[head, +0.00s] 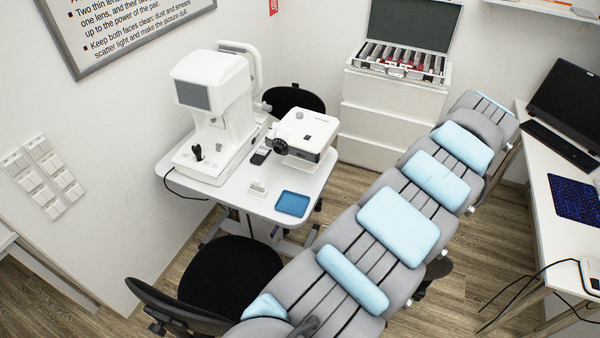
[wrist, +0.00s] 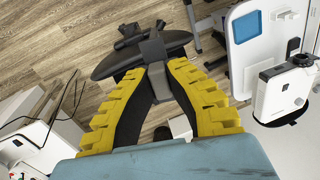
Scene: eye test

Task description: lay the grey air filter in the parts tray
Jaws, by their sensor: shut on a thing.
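The grey air filter (wrist: 159,82) shows in the wrist view as a narrow dark-grey piece between the tips of my gripper (wrist: 157,72). The yellow-and-black fingers are shut on it. Much of its outline is hard to separate from the black seat behind it. The parts tray (head: 292,203) is blue, shallow and looks empty, at the front right corner of the white table. It also shows in the wrist view (wrist: 246,27), up and right of my gripper and apart from it. I cannot make out my gripper or the filter in the head view.
The white table (head: 235,198) carries a tall white instrument (head: 212,110), a boxy white device (head: 305,135) and a small white item (head: 258,188). A black chair (head: 230,275) stands in front. A white desk (head: 535,205) is at the right. My padded arm crosses the head view.

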